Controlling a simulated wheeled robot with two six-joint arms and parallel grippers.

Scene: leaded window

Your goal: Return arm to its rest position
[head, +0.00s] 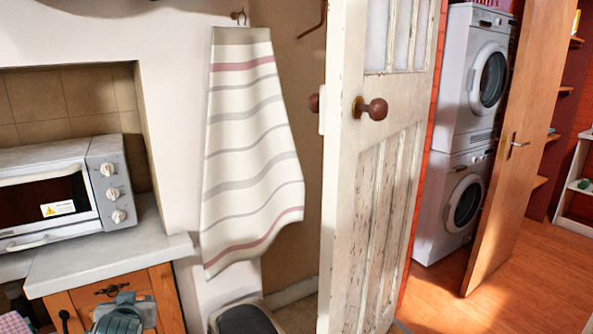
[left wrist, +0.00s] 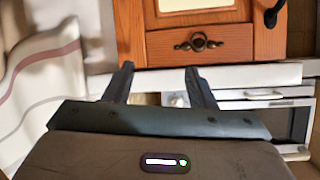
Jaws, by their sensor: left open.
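My left gripper (left wrist: 159,68) is open, with its two dark fingers spread apart and nothing visible between them. The left wrist view looks inverted, with the wooden drawer front above the counter edge. The fingers point toward the counter edge and the drawer front; whether they touch is not clear. In the head view a grey-green part of my left arm shows at the bottom left, in front of the orange wooden cabinet (head: 165,300). Its fingers cannot be made out there. My right gripper is in neither view.
A toaster oven (head: 125,165) sits on the grey counter (head: 110,255). A striped towel (head: 250,150) hangs from a hook beside it. A dark-lidded bin (head: 245,320) stands below. A white door (head: 375,210) stands ajar; a wooden door (head: 510,170) and stacked washers (head: 465,130) are beyond.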

